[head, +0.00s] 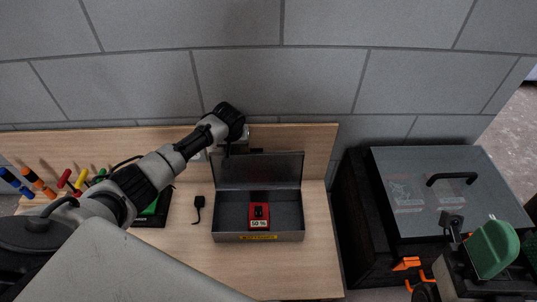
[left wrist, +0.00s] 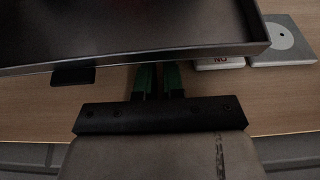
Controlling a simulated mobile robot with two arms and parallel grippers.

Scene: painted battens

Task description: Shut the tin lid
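The grey metal tin (head: 222,232) lies on the wooden bench with its lid (head: 262,169) standing open, roughly upright along the back edge. A red item labelled "SD 16" (head: 259,215) lies inside. My left gripper (head: 236,143) is behind the lid, near its upper left; its tips are hidden in the head view. In the left wrist view, the dark lid panel (left wrist: 130,25) fills the top, and the green fingers (left wrist: 158,80) lie close together at its edge with nothing seen between them. I cannot tell whether they touch it. My right gripper (head: 472,243), at lower right, looks open and empty.
Colourful-handled tools (head: 50,182) stand at the bench's left. A black chest with a grey top (head: 440,205) stands right of the bench. The wall is close behind. Bench in front of the tin is clear.

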